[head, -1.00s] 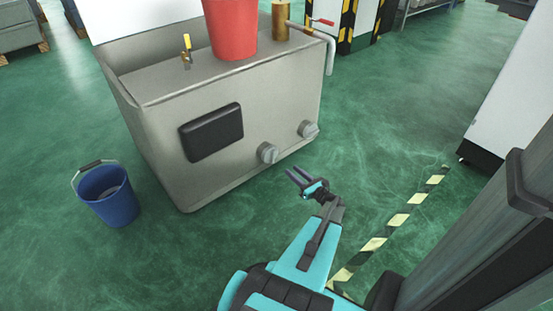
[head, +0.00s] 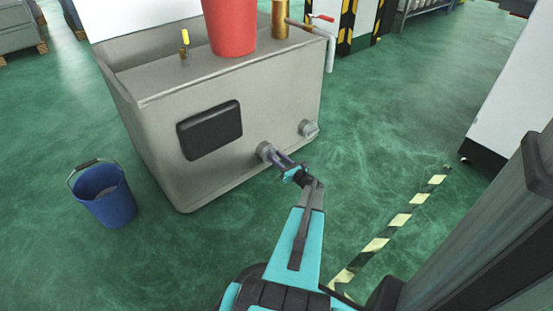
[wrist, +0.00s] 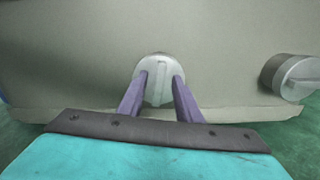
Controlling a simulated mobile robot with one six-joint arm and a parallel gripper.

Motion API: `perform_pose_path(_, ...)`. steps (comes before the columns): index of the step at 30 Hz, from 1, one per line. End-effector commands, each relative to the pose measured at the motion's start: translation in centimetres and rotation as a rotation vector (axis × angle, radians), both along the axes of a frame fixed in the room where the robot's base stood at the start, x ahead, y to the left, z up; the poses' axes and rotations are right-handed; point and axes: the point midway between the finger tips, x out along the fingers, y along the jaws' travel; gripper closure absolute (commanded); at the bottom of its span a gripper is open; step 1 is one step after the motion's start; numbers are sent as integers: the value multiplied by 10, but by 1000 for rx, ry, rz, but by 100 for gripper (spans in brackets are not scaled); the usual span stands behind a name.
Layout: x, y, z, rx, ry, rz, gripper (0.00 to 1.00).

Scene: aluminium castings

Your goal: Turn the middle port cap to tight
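The middle port cap (head: 264,149) is a round grey cap low on the front of the grey metal tank (head: 165,168), between a black cover and another cap. In the wrist view the cap (wrist: 160,66) is straight ahead, with a raised bar across its face standing nearly upright. My gripper (head: 275,158) is at the cap, its fingers pointing at it. In the wrist view the two fingers (wrist: 160,84) are apart, one on each side of the bar. I cannot tell whether they touch the cap.
A second grey cap (head: 309,129) is to the right, also in the wrist view (wrist: 296,76). A black rectangular cover (head: 209,130) is to the left. A blue bucket (head: 105,195) stands on the green floor. A red container (head: 230,27) and a yellow-handled valve (head: 185,40) are on top.

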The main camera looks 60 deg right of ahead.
Motion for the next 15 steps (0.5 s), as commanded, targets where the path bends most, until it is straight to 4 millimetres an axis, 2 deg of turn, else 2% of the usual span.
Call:
perform_pose_path(10,3,-1,0,0,0,0,69)
perform_pose_path(15,3,0,0,0,0,1,96)
